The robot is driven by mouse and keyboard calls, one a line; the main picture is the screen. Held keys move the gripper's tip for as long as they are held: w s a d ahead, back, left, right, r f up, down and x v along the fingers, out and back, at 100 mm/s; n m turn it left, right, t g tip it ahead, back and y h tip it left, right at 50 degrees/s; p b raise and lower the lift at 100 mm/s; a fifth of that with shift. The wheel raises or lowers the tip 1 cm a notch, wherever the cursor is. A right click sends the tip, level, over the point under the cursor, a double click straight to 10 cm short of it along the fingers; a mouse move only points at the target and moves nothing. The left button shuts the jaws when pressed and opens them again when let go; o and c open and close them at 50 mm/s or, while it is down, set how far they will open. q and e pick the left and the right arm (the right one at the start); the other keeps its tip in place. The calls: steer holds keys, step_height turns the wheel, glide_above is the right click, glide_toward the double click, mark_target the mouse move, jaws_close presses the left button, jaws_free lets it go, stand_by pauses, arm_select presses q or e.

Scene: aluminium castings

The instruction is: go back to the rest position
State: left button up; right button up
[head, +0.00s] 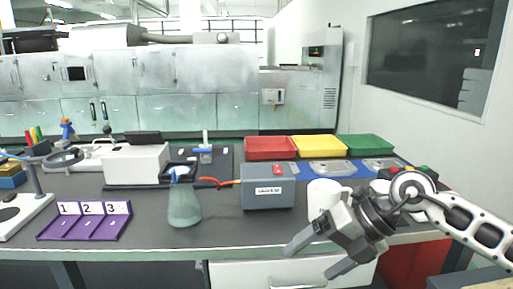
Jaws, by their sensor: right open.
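My right gripper (312,257) comes in from the right and hangs in front of the table's near edge, below and beside a white mug (325,194). Its two fingers are spread apart with nothing between them. The gripper hides the lower part of the mug. My left gripper is not in the head view. The dark-topped table (240,226) carries the other objects.
A purple numbered rack (85,222) is at left. Red (270,148), yellow (318,146) and green (367,146) trays line the back. The front centre of the table is clear.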

steer(key=s+a+r+m+t+y, duration=0.4)
steer(key=s+a+m+y, duration=0.3)
steer(key=a+y, duration=0.5)
steer(key=w+d+f+m+t+h+p, duration=0.1)
steer(key=d+f+m+t+h, duration=0.5)
steer(key=m, duration=0.5)
steer(key=d+f+m+t+h+p, duration=0.1)
steer(key=d+f+m+t+h, duration=0.45)
steer(key=m, duration=0.65)
steer(key=s+d+f+m+g+h, duration=0.3)
steer(key=s+f+m+g+h, duration=0.1)
steer(key=s+f, duration=0.6)
step_height(320, 180, down, 4)
steer(key=shift+s+d+r+m+g+h, duration=0.25)
steer(key=shift+m+g+h, duration=0.15)
steer(key=shift+g+h, duration=0.4)
